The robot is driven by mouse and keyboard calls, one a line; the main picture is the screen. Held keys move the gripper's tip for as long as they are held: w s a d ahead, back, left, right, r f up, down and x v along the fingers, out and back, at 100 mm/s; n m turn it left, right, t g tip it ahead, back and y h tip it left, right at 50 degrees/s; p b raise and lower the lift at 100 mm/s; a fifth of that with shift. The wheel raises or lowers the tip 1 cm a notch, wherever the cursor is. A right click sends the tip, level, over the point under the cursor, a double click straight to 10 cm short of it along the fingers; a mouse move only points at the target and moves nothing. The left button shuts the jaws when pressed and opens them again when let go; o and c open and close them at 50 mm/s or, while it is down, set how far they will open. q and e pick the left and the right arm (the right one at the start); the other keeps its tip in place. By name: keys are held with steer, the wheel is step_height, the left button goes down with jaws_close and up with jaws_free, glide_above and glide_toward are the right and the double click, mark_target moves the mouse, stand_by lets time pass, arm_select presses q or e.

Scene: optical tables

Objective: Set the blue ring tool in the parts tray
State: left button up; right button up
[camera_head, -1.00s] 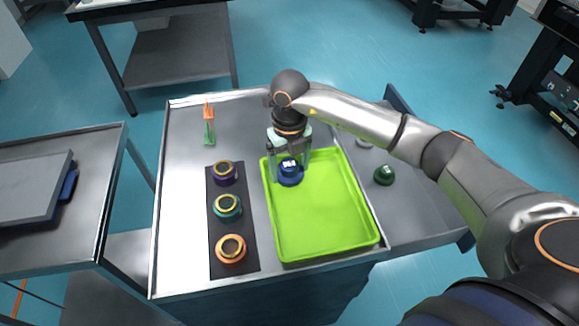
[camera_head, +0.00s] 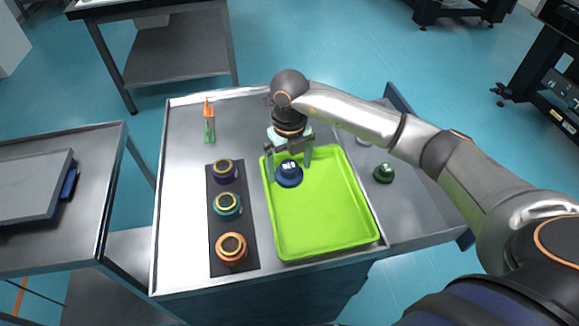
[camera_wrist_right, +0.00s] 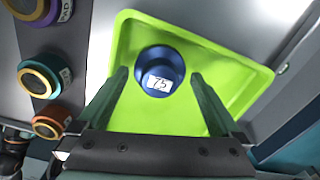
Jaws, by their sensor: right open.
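The blue ring tool (camera_head: 289,174) sits in the green parts tray (camera_head: 325,215), toward its far left corner. In the right wrist view the blue ring tool (camera_wrist_right: 160,72) shows a white label reading 75 and lies on the tray (camera_wrist_right: 128,60) floor. My right gripper (camera_head: 290,172) is open above the tool. In the right wrist view its two fingers (camera_wrist_right: 160,78) stand apart on either side, with clear gaps to the tool. My left gripper is not in view.
A dark mat (camera_head: 246,258) left of the tray holds purple, teal and orange ring tools. A green round piece (camera_head: 384,173) stands to the right. An orange and green tool (camera_head: 209,122) is at the back left. The tray's near half is empty.

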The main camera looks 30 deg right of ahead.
mark_target(289, 166)
step_height(289, 166, up, 11)
steer(key=shift+r+b, duration=0.15)
steer(key=shift+b, duration=0.3)
